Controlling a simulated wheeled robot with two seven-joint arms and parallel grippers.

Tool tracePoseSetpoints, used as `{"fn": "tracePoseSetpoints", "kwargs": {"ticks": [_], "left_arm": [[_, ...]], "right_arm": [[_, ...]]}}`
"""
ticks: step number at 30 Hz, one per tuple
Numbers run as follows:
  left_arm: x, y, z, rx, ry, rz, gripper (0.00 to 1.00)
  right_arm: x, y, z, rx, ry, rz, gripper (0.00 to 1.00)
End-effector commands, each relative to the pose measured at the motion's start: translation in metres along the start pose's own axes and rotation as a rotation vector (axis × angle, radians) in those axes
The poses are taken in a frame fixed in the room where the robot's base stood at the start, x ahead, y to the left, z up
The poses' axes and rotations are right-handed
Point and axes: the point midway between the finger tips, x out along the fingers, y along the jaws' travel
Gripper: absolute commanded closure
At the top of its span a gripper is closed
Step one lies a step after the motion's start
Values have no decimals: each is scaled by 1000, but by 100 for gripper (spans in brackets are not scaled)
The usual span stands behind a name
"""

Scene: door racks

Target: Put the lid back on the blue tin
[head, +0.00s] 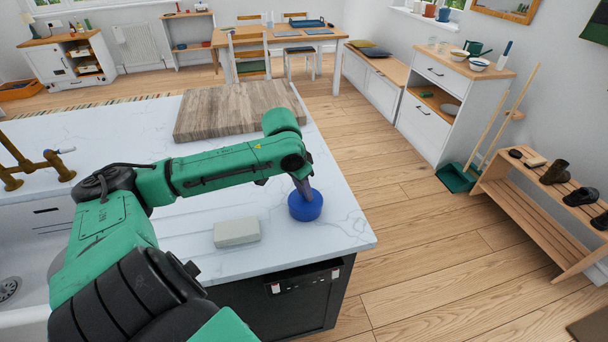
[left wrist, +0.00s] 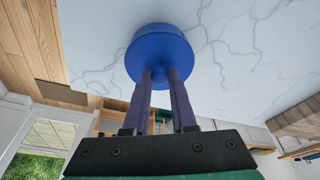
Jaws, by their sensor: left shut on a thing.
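The blue tin (head: 306,208) stands upright on the white marbled counter, near its right edge. In the left wrist view the round blue lid (left wrist: 160,52) faces my fingers, with blue behind it. Lid and tin are the same blue, so I cannot tell whether the lid is fully seated or slightly above the tin. My left gripper (head: 303,190) points down from above, shut on the lid near its middle. The gripped part is hidden between the fingertips. My right gripper is in neither view.
A pale grey block (head: 236,232) lies on the counter left of the tin. A wooden board (head: 235,108) lies at the counter's back. A brass tap (head: 40,165) stands at the left. The counter (head: 335,225) is clear right of the tin, up to its edge.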

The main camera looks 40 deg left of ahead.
Motion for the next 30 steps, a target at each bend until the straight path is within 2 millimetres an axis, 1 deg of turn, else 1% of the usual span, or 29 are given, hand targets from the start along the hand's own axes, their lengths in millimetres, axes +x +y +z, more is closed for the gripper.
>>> {"fn": "tracePoseSetpoints", "kwargs": {"ticks": [5, 6, 8, 15, 17, 18, 26, 30], "left_arm": [[0, 0, 0, 0, 0, 0, 100], [0, 0, 0, 0, 0, 0, 64], [0, 0, 0, 0, 0, 0, 41], [0, 0, 0, 0, 0, 0, 41], [0, 0, 0, 0, 0, 0, 18], [0, 0, 0, 0, 0, 0, 10], [0, 0, 0, 0, 0, 0, 10], [-6, 0, -2, 0, 0, 0, 10]], "right_arm": [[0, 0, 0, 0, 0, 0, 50], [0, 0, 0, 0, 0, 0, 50], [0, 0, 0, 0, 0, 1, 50], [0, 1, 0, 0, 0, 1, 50], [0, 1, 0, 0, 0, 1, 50], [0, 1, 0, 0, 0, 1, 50], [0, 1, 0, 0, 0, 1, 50], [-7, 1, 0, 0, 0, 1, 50]]}}
